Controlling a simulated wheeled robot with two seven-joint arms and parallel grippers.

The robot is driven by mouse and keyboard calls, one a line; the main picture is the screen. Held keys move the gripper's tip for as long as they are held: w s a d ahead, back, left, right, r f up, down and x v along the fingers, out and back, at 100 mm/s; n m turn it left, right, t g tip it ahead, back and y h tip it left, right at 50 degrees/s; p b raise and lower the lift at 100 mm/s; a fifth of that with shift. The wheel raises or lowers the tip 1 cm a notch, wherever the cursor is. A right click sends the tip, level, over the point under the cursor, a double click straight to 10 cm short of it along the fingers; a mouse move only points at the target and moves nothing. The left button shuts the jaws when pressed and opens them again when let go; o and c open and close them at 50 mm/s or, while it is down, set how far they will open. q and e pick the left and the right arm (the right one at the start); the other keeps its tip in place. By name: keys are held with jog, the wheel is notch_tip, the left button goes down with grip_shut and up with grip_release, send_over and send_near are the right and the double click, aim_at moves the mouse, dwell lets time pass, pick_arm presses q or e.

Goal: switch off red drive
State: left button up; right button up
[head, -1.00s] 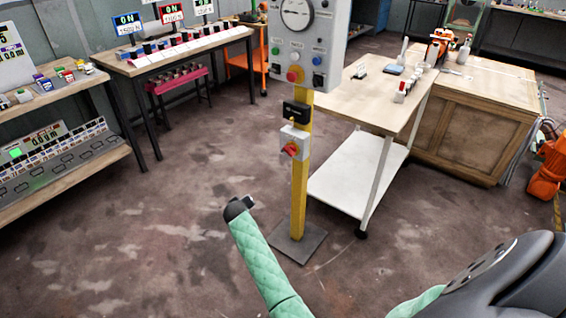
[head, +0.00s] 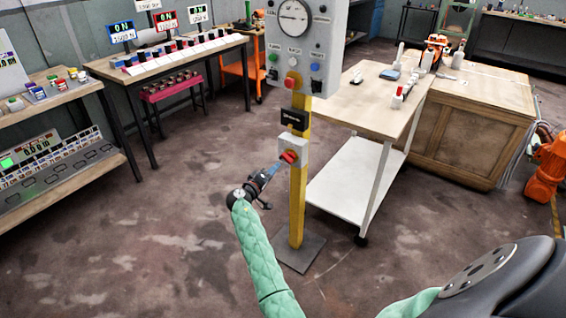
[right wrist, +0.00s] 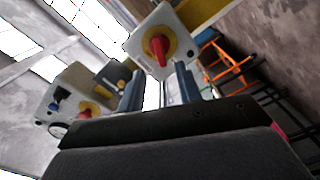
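A red rotary knob (head: 289,157) sits on a grey switch box (head: 296,147) on a yellow post (head: 297,208). In the right wrist view the knob (right wrist: 158,48) stands out from a yellow disc, just beyond my fingertips. My right gripper (head: 270,173) is just left of and below the knob in the head view, pointing at it. Its two fingers are apart with nothing between them in the right wrist view (right wrist: 160,85); I cannot tell whether they touch the knob. A red-framed sign (head: 167,20) at the back left reads ON. My left gripper is out of view.
A grey control panel (head: 272,33) with a gauge and buttons tops the post, above a black box (head: 294,119). A wood-topped white trolley (head: 360,110) stands close to the right. Benches with drives line the left. The floor in front is clear.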

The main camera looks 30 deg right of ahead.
aim_at(285, 160)
jog(key=p+x, duration=0.1)
jog(key=x, duration=0.4)
jog(key=shift+w+d+r, duration=0.1)
jog(key=shift+w+d, duration=0.05)
jog(key=shift+d, duration=0.25)
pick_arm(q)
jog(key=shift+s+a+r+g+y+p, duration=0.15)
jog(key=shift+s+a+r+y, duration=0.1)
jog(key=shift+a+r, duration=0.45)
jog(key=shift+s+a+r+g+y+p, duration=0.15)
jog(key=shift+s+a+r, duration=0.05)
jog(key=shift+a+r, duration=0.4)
pick_arm(e)
jog(key=shift+w+d, duration=0.25)
jog(key=shift+d, duration=0.35)
jog(key=shift+c, duration=0.4)
grip_shut()
